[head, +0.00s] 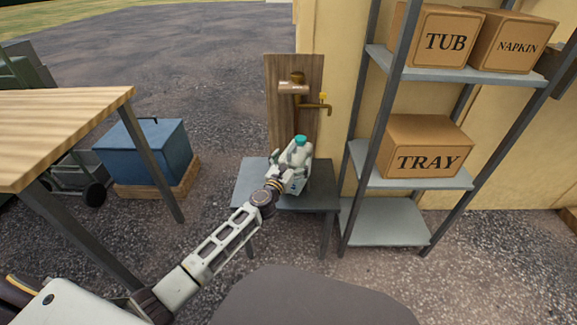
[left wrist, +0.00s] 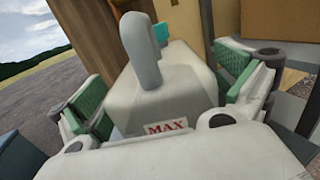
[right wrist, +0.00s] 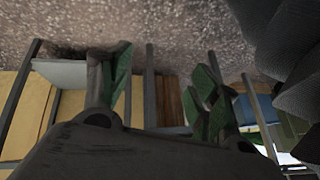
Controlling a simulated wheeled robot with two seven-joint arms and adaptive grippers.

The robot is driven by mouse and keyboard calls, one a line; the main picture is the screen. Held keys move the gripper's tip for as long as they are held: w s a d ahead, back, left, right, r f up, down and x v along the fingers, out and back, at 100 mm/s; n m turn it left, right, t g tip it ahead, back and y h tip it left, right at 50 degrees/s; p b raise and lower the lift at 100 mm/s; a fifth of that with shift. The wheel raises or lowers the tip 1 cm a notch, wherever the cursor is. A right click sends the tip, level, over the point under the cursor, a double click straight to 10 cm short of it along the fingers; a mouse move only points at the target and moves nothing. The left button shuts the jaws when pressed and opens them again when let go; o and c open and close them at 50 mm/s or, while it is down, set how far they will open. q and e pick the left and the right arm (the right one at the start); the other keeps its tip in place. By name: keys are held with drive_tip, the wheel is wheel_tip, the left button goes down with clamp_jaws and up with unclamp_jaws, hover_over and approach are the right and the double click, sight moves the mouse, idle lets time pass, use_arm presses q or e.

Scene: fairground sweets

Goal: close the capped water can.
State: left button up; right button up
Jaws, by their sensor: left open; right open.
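The white water can (head: 301,158) stands on a small grey table beneath a tap. A teal cap (head: 300,140) shows at its top; I cannot tell whether it is fully seated. In the left wrist view the can (left wrist: 180,75) fills the middle, with its upright handle, a red MAX label and the teal cap (left wrist: 161,32) partly hidden behind the handle. My left gripper (head: 288,182) is open at the can's near side, its green-padded fingers on either side of the body; contact is unclear. My right gripper (right wrist: 163,85) is open and empty, away from the can.
The brass tap (head: 316,106) sticks out from a wooden board behind the grey table (head: 248,177). A metal shelf (head: 385,222) with cardboard boxes stands close on the right. A wooden-topped table (head: 60,130) and a blue cooler (head: 145,155) are on the left.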

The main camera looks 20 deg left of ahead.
use_arm(q)
drive_tip(key=shift+r, duration=0.1)
drive_tip(key=shift+s, duration=0.35)
drive_tip(key=s+a+p, duration=0.1)
drive_tip(key=s, duration=1)
drive_tip(key=shift+s+a+f+p, duration=0.15)
drive_tip(key=shift+a+f+p, duration=0.05)
drive_tip(key=shift+f+p, duration=0.1)
use_arm(e)
drive_tip(key=shift+s+d+r+g, duration=0.1)
drive_tip(key=shift+d+r+g, duration=0.1)
drive_tip(key=shift+r, duration=0.7)
drive_tip(key=shift+d+r+g, duration=0.1)
drive_tip(key=shift+d+r, duration=0.1)
drive_tip(key=shift+r, duration=0.7)
